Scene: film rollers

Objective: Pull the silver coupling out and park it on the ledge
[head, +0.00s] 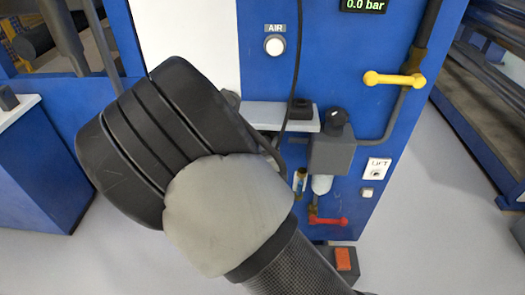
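The ledge (262,113) is a light grey shelf on the blue machine panel, with a small black block (299,108) standing at its right part. A dark hose (296,70) hangs down past the ledge and curves behind my arm. A small pale and brass-coloured fitting (300,181) shows just right of my arm, below the ledge. I cannot tell whether it is the silver coupling. My gripper is not in view; my large dark and grey arm links fill the middle and hide part of the panel.
A grey valve unit (331,152) with a black knob is right of the ledge. A yellow lever (394,80) is above right, a red lever (328,220) below. The display (364,4) reads 0.0 bar. An orange pedal (343,259) is near the floor. The ledge's left part looks bare.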

